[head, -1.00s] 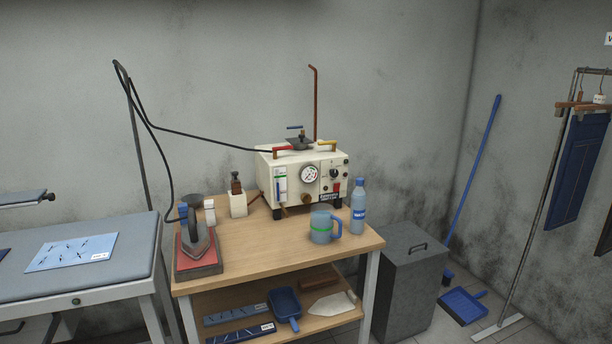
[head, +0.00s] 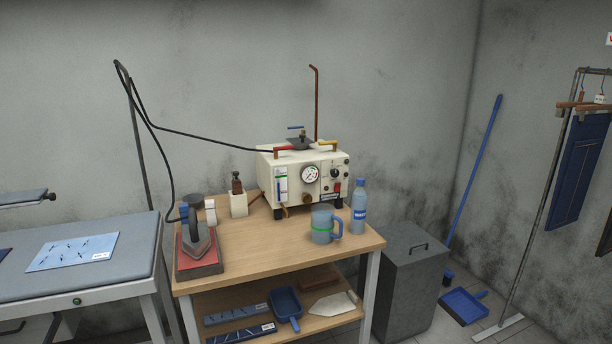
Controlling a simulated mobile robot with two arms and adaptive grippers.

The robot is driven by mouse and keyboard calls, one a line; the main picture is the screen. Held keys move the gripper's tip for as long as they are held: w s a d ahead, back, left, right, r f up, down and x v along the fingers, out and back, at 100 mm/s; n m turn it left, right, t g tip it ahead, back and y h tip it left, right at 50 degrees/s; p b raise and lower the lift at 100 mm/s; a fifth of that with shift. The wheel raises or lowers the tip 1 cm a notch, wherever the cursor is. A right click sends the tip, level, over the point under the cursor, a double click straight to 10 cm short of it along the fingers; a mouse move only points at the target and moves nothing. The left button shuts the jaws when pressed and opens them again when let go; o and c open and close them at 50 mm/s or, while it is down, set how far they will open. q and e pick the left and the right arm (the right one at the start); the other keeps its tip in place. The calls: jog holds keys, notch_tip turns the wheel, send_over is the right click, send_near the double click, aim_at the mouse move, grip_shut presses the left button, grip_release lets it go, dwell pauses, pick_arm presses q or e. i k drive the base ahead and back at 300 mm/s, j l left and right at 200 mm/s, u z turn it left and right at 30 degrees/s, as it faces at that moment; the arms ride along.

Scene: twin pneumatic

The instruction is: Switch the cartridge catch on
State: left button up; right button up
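A cream machine box (head: 303,178) stands at the back of the wooden table. Neither of my grippers is in view.
On the wooden table (head: 250,255) are an iron (head: 198,242) on a red pad, a small bottle in a white holder (head: 238,203), a blue-grey mug (head: 322,228) and a water bottle (head: 359,207). A grey bin (head: 410,280) stands right; a padded board (head: 120,255) is left.

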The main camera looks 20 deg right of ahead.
aim_at(235, 174)
jog(key=i+j, duration=0.1)
jog(key=i, duration=0.75)
jog(key=i+j+u, duration=0.1)
jog(key=i, duration=0.75)
